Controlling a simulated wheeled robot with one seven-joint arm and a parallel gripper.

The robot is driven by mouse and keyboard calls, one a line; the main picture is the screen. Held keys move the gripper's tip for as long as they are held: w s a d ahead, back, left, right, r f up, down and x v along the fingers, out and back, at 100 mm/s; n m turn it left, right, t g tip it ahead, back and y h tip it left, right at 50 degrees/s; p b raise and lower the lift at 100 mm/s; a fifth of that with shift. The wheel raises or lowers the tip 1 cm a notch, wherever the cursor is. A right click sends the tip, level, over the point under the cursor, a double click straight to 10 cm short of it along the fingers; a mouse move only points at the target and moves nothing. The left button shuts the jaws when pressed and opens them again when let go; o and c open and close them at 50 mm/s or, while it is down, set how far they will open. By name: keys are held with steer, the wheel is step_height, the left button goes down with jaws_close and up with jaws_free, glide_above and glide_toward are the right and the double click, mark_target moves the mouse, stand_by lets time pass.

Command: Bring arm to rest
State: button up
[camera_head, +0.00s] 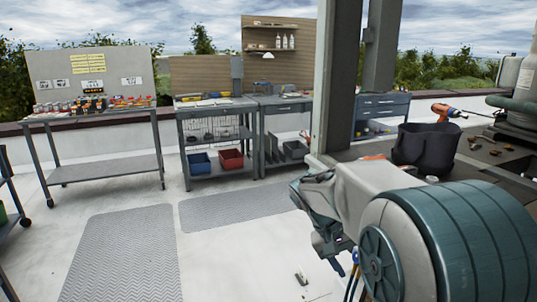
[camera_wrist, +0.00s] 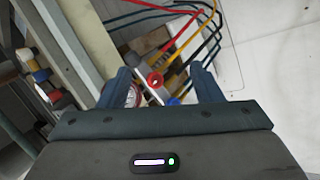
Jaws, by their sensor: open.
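My arm reaches forward from the lower right of the head view, and its end hangs low beside the grey post. My gripper (camera_wrist: 165,80) shows in the wrist view with its two dark blue fingers apart. Nothing is held between the fingers. Beyond them are a red round fitting (camera_wrist: 154,80) and a round gauge (camera_wrist: 131,96), close behind the finger line in the picture. I cannot tell whether the fingers touch them. In the head view the fingertips are hard to make out.
Red, yellow and blue-green hoses (camera_wrist: 190,45) curve near my gripper. The grey post (camera_head: 338,80) stands close to my arm. A dark bag (camera_head: 426,147) and an orange drill (camera_head: 446,110) are on the right. Workbenches (camera_head: 215,103) stand at the back; the floor with mats (camera_head: 125,250) is open.

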steer(key=s+a+r+t+y+p, duration=0.1)
steer(key=s+a+r+y+p, duration=0.1)
steer(key=s+r+p, duration=0.4)
steer(key=s+a+r+n+t+y+p, duration=0.1)
steer(key=s+a+r+t+y+p, duration=0.1)
steer(key=s, duration=0.8)
step_height(320, 180, up, 4)
steer(key=a+y+p, duration=0.1)
steer(key=y+p, duration=0.1)
steer(key=p, duration=0.2)
steer(key=shift+s+a+f+t, duration=0.15)
steer(key=shift+s+t, duration=0.05)
steer(key=shift+t, duration=0.1)
steer(key=shift+c, duration=0.3)
